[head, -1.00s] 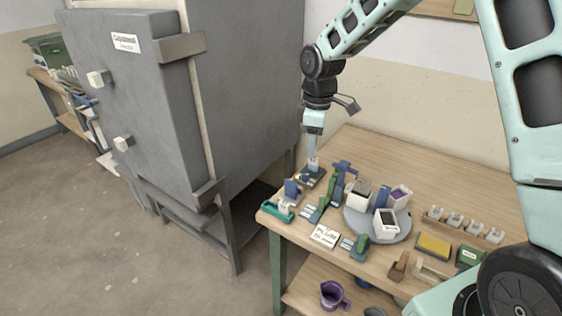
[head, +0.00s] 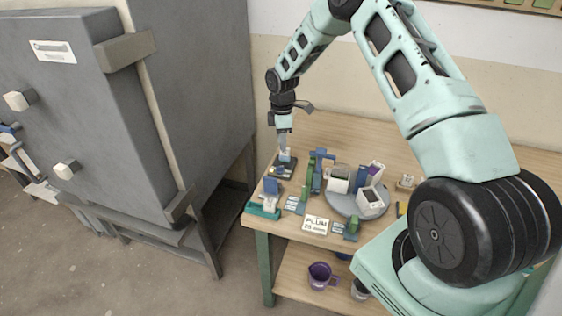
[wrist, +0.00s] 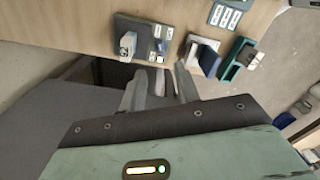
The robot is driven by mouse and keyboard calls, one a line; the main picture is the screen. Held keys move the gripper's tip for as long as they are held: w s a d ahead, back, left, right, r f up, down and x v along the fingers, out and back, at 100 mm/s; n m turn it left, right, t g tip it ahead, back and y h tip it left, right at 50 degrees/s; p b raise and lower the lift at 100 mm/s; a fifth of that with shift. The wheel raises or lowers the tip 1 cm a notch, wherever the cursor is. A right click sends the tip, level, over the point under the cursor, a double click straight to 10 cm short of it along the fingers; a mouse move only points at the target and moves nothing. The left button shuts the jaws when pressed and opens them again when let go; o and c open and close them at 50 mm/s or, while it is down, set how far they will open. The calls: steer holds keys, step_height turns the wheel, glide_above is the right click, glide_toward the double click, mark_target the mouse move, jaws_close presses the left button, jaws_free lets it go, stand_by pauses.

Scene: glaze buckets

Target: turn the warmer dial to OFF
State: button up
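The small dark device (head: 284,171) near the table's back left corner looks like the warmer. It has a dark flat base and a pale upright knob (head: 286,156), which looks like the dial. My gripper (head: 284,146) points down right over it in the head view. In the wrist view the device (wrist: 150,31) lies beyond the fingertips, with the pale knob (wrist: 128,43) at its left. The fingers of my gripper (wrist: 159,74) are apart there, with nothing seen held. Contact with the knob cannot be told. The dial's setting and any OFF mark are too small to read.
A grey kiln-like cabinet (head: 200,100) stands left of the table. Blue and green holders (head: 313,172) and a round grey tray (head: 345,206) with white containers are right of the device. A card reading PLUM (head: 315,225) lies in front. A purple jug (head: 321,275) is on the lower shelf.

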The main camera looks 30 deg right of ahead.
mark_target(280, 169)
step_height(280, 169, down, 11)
steer(key=p, duration=0.2)
steer(key=shift+p, duration=0.35)
steer(key=shift+c, duration=0.3)
jaws_close()
